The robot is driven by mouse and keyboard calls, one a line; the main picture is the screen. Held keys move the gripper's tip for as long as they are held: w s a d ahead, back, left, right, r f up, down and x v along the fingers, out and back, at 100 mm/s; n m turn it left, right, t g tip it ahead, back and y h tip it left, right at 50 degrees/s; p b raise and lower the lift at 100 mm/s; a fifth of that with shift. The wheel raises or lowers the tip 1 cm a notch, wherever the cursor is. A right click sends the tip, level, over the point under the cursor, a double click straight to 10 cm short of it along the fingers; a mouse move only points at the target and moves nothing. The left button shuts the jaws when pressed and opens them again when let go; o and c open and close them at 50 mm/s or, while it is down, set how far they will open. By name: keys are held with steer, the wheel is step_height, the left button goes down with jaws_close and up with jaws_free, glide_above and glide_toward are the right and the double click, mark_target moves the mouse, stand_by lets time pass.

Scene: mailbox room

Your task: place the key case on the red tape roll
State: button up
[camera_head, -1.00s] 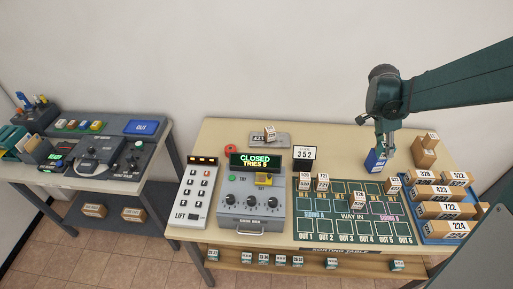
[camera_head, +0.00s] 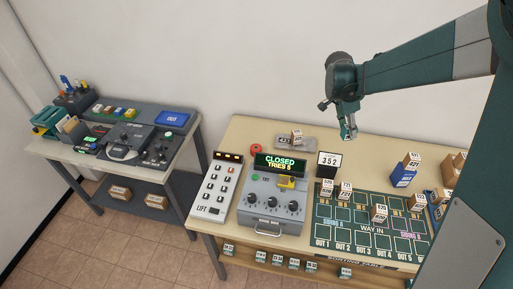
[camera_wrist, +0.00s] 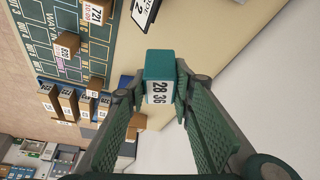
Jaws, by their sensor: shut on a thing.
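The key case, a small teal block with a white number label (camera_wrist: 160,66), is held between my gripper's fingertips in the wrist view. My gripper (camera_head: 348,128) is shut on it and up in the air, behind the number sign, in the head view. The key case shows there only as a small pale and teal patch. The red tape roll (camera_head: 256,149) lies flat at the back left of the sorting table (camera_head: 245,128), left of my gripper and apart from it. The roll does not show in the wrist view.
A grey tray with a small carton (camera_head: 296,137) lies just right of the roll. The lock box with a lit display (camera_head: 276,163) stands in front of it. The 352 sign (camera_head: 328,166) stands upright. A blue holder (camera_head: 403,177) and cartons are to the right.

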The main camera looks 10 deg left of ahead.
steer(key=w+a+n, duration=0.2)
steer(key=w+a, duration=0.1)
steer(key=a, duration=1.6)
steer(key=n+t+y+p, duration=0.1)
steer(key=n+t+p, duration=0.1)
steer(key=n, duration=0.1)
glide_above(260, 146)
steer(key=s+a, duration=0.1)
steer(key=shift+s+a+f, duration=0.1)
steer(key=shift+a+f, duration=0.1)
steer(key=shift+f, duration=1.25)
steer(key=shift+a+f, duration=0.2)
steer(key=shift+f, duration=1.25)
steer(key=shift+f, duration=0.1)
steer(key=shift+f, duration=3.05)
steer(key=shift+f, duration=1.85)
steer(key=shift+f, duration=0.15)
